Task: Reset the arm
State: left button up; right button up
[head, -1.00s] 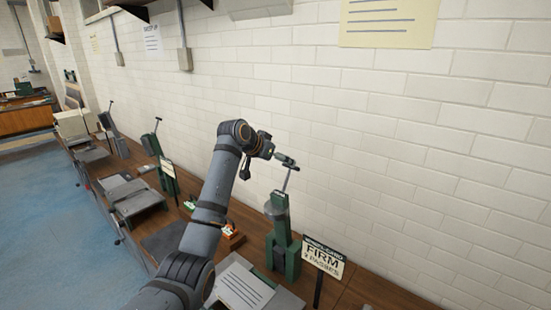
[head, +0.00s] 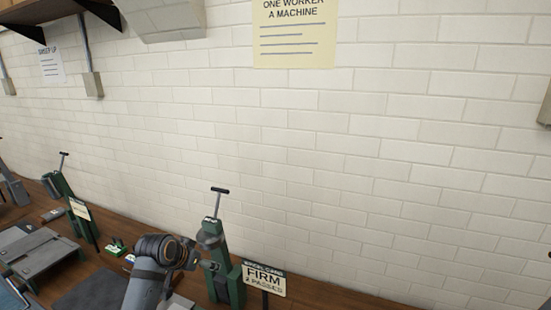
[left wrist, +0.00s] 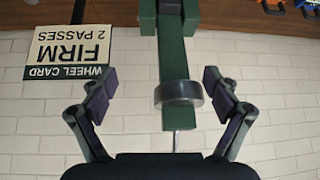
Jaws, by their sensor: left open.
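My left arm comes in from the bottom of the head view, its wrist low beside a green machine (head: 222,270). The machine has a grey round part and an upright lever with a black T-handle (head: 220,190). My left gripper (left wrist: 160,82) is open and empty in the left wrist view, fingers spread wide. The green machine (left wrist: 178,55) with its dark round part (left wrist: 179,94) shows between the fingers, beyond them; I see no contact. In the head view the fingers are hard to make out. My right gripper is not in view.
A "FIRM 2 PASSES" card (head: 264,278) stands right of the machine and shows inverted in the left wrist view (left wrist: 68,53). Another green machine (head: 62,190) and grey plates (head: 40,256) stand left on the wooden bench. A white brick wall (head: 380,180) rises behind.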

pick_arm(q)
jog(key=s+f+n+g+y, duration=0.1)
jog(key=s+f, duration=0.3)
jog(key=s, duration=0.7)
jog(key=s+f+g+y, duration=0.15)
jog(key=s+f, duration=0.25)
jog(key=s, duration=0.7)
jog(key=s+f+n+g, duration=0.1)
jog(key=s+f, duration=0.4)
jog(key=s, duration=0.5)
jog(key=s+a+f+g+b, duration=0.15)
jog(key=f+b, duration=0.25)
jog(key=f, duration=1.2)
jog(key=s+a+f+b, duration=0.1)
jog(key=a+f+b, duration=0.15)
jog(key=f, duration=1.45)
jog(key=s+f+g+b, duration=0.1)
jog(key=s+f+b, duration=0.5)
jog(key=s+f, duration=1.2)
notch_tip(320, 180, down, 4)
jog(key=shift+s+a+n, duration=0.15)
jog(key=shift+a+n, duration=0.15)
